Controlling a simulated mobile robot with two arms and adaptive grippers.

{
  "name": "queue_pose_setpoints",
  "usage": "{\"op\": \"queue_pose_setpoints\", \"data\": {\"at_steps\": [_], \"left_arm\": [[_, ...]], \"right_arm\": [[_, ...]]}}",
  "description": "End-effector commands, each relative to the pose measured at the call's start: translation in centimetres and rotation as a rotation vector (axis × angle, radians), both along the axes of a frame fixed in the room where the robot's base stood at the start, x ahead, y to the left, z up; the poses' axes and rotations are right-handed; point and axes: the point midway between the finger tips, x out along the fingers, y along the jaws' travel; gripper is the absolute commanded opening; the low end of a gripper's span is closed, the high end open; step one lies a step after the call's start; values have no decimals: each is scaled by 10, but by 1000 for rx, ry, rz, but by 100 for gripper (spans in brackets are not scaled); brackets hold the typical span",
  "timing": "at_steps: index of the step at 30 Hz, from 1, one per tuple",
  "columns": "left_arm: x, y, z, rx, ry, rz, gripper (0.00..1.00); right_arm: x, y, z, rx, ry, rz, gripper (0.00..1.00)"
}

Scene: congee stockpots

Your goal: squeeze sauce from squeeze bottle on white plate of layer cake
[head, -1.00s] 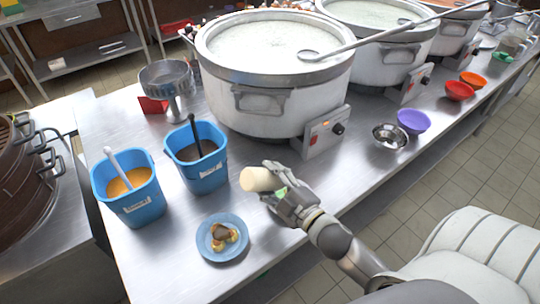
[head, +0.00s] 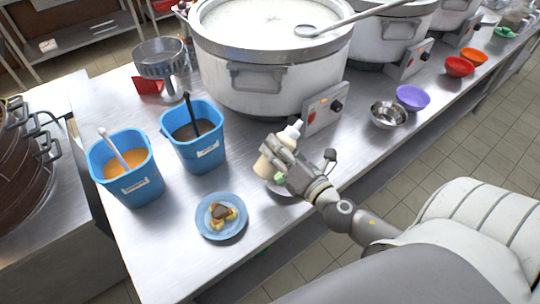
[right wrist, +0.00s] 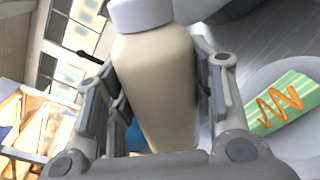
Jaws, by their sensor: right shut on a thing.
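My right gripper (head: 280,160) is shut on a cream-coloured squeeze bottle (head: 263,165) with a white cap, held above the counter. The bottle leans, cap up and to the right; it fills the middle of the right wrist view (right wrist: 155,90) between the fingers. The white plate (head: 279,189) lies below and behind the gripper, mostly hidden in the head view. In the right wrist view, the plate (right wrist: 262,78) holds a green and pale layer cake (right wrist: 290,112) with an orange zigzag of sauce on top. My left gripper is not in view.
A blue plate (head: 203,225) with small food pieces lies left of the gripper. Two blue bins (head: 140,190) (head: 205,158) with utensils stand behind it. A large stockpot (head: 262,103) is close behind the gripper. A metal bowl (head: 388,115) and purple bowl (head: 412,98) stand to the right.

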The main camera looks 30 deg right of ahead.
Motion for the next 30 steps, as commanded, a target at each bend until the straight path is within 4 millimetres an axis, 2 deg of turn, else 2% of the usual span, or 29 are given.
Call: {"op": "queue_pose_setpoints", "data": {"at_steps": [1,18,24,30], "left_arm": [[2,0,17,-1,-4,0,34],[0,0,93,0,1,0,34],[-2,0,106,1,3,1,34],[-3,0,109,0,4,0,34]], "right_arm": [[0,-3,17,-46,-5,-1,38],[3,-32,97,-612,-50,-1,38],[3,-38,111,-742,-59,0,38],[3,-40,115,-786,-63,-1,38]]}}
